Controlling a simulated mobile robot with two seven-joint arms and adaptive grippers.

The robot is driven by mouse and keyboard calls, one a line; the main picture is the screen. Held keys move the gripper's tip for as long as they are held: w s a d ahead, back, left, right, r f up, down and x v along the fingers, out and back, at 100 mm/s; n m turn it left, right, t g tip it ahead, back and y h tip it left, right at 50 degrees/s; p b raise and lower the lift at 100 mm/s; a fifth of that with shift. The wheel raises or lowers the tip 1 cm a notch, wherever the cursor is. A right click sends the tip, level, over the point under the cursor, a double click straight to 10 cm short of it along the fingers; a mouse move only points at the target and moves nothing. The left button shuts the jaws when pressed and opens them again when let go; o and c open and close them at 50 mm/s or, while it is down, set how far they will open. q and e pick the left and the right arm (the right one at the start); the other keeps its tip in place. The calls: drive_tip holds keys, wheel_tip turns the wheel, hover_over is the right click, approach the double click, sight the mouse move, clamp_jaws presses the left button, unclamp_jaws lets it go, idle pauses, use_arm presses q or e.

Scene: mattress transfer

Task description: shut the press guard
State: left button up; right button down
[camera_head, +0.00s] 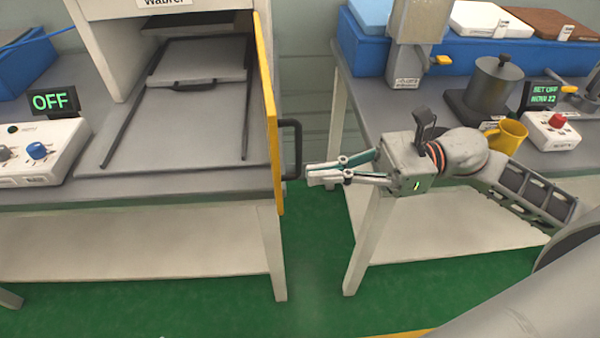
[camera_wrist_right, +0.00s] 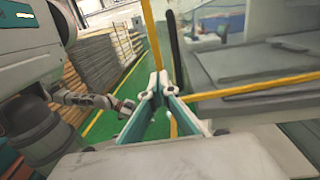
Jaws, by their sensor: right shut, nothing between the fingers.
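The press guard (camera_head: 271,115) is a yellow-edged panel standing open at the right side of the press (camera_head: 105,40), seen nearly edge-on. Its black handle (camera_head: 297,150) sticks out to the right. My right gripper (camera_head: 310,175) is shut and empty, its fingertips just right of the handle's lower end. In the right wrist view the yellow guard edge (camera_wrist_right: 150,35) and dark handle (camera_wrist_right: 173,50) rise just beyond the fingertips (camera_wrist_right: 155,88). I cannot tell whether the fingers touch the handle. My left gripper does not show in the head view.
The press bed holds a grey platen with rails (camera_head: 195,60). A control box (camera_head: 45,150) with an OFF display stands at left. The right table carries a yellow mug (camera_head: 508,137), a dark pot (camera_head: 488,85) and a red-button box (camera_head: 552,130). A gap separates the tables.

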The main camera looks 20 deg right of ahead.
sight(297, 177)
drive_tip(key=shift+w+a+p, duration=0.15)
drive_tip(key=shift+w+a, duration=0.05)
drive_tip(key=shift+a, duration=0.75)
drive_tip(key=shift+w+a+p, duration=0.15)
drive_tip(key=shift+w+a, duration=0.05)
drive_tip(key=shift+a, duration=0.75)
drive_tip(key=shift+a, duration=0.15)
